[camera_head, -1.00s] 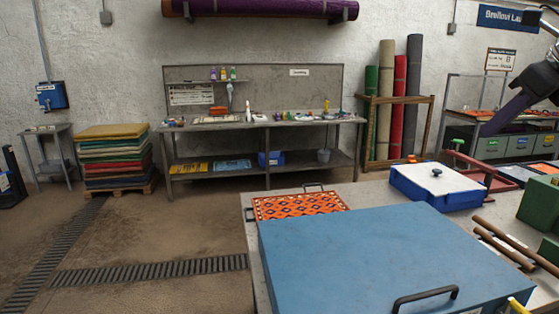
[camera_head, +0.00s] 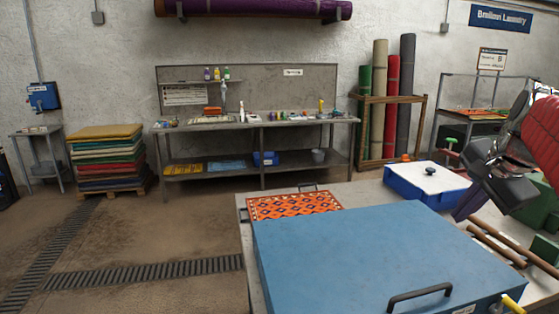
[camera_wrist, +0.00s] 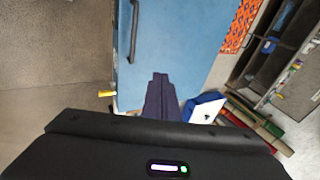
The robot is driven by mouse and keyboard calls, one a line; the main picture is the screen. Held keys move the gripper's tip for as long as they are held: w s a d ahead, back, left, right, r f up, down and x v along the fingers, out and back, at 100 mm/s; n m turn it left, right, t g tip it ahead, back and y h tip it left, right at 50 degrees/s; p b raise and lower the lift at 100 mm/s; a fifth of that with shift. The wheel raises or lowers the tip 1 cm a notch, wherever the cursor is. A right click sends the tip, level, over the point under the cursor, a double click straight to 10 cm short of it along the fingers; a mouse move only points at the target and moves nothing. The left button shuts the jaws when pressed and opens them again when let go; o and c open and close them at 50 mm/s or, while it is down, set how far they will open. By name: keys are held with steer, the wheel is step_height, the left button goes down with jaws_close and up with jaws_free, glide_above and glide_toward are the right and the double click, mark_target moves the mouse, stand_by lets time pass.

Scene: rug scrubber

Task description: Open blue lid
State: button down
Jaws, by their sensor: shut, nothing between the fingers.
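The large blue lid (camera_head: 360,250) lies flat and closed on the table in the front of the head view. Its black bar handle (camera_head: 420,295) is near the lid's front edge. In the wrist view the blue lid (camera_wrist: 175,40) fills the middle top, with the handle (camera_wrist: 133,30) at its left. My gripper (camera_head: 464,212) is to the right of the lid in the head view, above the table and apart from the handle. In the wrist view my gripper (camera_wrist: 160,80) has its dark fingers together and empty, pointing over the lid.
An orange patterned rug piece (camera_head: 293,203) lies behind the lid. A blue box with a white top (camera_head: 428,181) stands at the back right, near brown rods (camera_head: 497,243). A yellow-handled thing (camera_head: 512,304) is by the lid's front right corner. The floor at left is open.

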steer(key=s+a+f+n, duration=0.7)
steer(key=s+a+f, duration=0.2)
steer(key=a, duration=0.2)
steer(key=s+a+f+n, duration=0.8)
steer(key=s+a+f, duration=0.1)
steer(key=a, duration=0.3)
steer(key=shift+n+y, duration=0.3)
steer(key=c, duration=2.5)
jaws_free()
steer(key=shift+f, duration=0.1)
